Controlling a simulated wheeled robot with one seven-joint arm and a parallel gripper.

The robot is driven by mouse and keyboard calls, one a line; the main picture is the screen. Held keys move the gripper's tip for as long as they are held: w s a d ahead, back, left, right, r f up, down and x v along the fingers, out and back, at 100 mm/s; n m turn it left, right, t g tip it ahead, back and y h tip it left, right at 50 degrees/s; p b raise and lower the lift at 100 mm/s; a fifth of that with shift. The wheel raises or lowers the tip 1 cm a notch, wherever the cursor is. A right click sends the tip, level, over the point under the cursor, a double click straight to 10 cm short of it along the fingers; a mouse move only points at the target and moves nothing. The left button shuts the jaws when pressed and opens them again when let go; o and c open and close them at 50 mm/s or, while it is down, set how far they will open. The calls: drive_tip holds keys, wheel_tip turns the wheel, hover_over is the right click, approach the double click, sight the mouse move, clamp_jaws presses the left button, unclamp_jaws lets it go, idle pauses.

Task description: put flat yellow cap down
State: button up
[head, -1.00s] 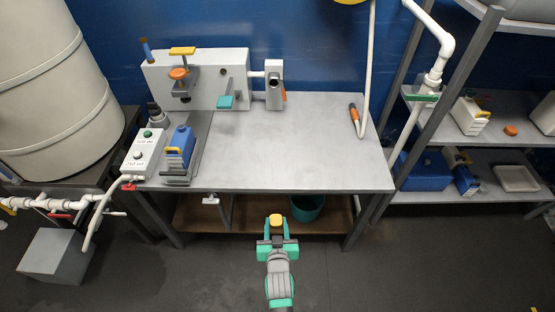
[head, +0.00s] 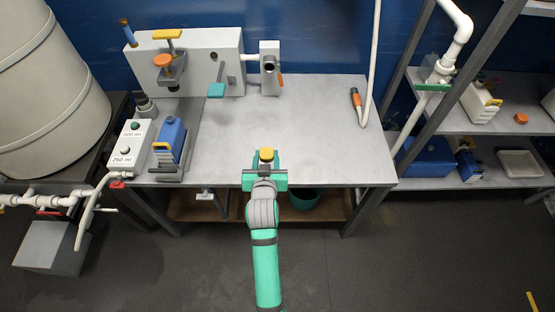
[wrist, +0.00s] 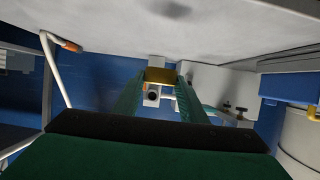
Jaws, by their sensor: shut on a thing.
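The flat yellow cap (head: 266,155) is between the fingertips of my gripper (head: 266,163), which is shut on it. In the head view they are at the front edge of the grey table (head: 310,120), around the middle of its length. In the wrist view the cap (wrist: 160,75) shows between the two green fingers, with a small shadow on the tabletop beyond it. It looks held above the surface, but I cannot tell the exact height.
A grey machine (head: 212,62) with a yellow handle and orange knob stands at the back left. A blue container (head: 173,138) and a button box (head: 130,145) are at the front left. A hose end (head: 357,103) lies at the right. The tabletop's middle is clear.

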drive_tip(key=w+d+f, duration=0.1)
drive_tip(key=f, duration=0.1)
drive_tip(key=w+d+f, duration=0.1)
drive_tip(key=w, duration=0.1)
drive_tip(key=w+d+f, duration=0.1)
drive_tip(key=f, duration=0.1)
drive_tip(key=shift+w+f, duration=0.2)
drive_tip(key=shift+f, duration=0.1)
drive_tip(key=shift+w+d+f, duration=0.3)
drive_tip(key=shift+d+f, duration=0.05)
drive_tip(key=shift+f, duration=0.35)
drive_tip(key=shift+a+f, duration=0.15)
drive_tip(key=shift+f, duration=1.15)
drive_tip(key=o, duration=1)
drive_tip(key=shift+w+f, duration=0.1)
